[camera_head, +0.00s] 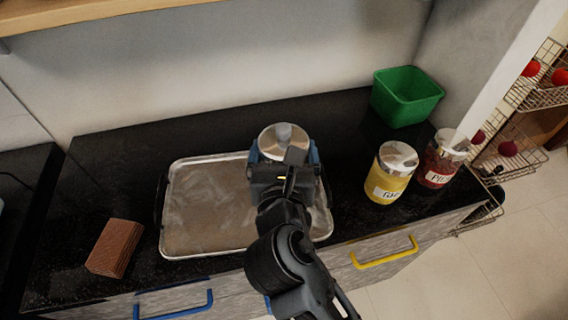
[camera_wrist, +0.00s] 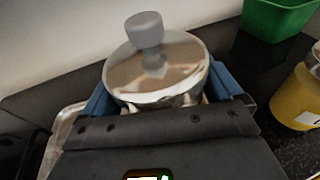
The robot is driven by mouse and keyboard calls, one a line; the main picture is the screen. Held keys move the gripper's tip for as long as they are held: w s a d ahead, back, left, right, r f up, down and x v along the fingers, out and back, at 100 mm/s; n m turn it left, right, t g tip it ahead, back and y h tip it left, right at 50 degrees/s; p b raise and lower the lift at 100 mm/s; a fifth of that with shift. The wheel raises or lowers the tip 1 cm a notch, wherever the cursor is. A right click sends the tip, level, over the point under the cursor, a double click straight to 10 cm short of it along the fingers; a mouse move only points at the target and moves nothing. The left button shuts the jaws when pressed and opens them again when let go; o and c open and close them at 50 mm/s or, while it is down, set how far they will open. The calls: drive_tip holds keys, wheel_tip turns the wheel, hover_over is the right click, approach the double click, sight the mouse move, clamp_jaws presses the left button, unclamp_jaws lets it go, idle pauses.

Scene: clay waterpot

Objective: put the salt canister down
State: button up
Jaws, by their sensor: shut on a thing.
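The salt canister (camera_head: 275,142) shows a shiny metal lid with a grey knob. Its body and label are hidden behind my gripper. My gripper (camera_head: 284,152) is shut on the canister, with a blue finger on each side just below the lid. In the wrist view the canister (camera_wrist: 160,77) looks upright between the blue fingers of my gripper (camera_wrist: 162,97). It is over the right part of a metal tray (camera_head: 205,205) on the black counter. I cannot tell whether its base touches the tray, since the base is hidden.
A yellow-filled canister (camera_head: 386,186) and a red-filled canister (camera_head: 436,168) stand on the counter to the right. A green bin (camera_head: 405,103) is at the back right. A brick (camera_head: 115,248) lies left of the tray. The tray's left part is bare.

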drive_tip(key=shift+f, duration=1.7)
drive_tip(key=shift+f, duration=0.1)
drive_tip(key=o, duration=1.4)
drive_tip(key=shift+f+b, duration=0.1)
drive_tip(key=shift+b, duration=0.2)
drive_tip(key=s+r, duration=0.2)
drive_tip(key=s, duration=0.9)
drive_tip(key=shift+s+r, duration=0.3)
drive_tip(key=shift+s, duration=0.1)
drive_tip(key=shift+d, duration=0.2)
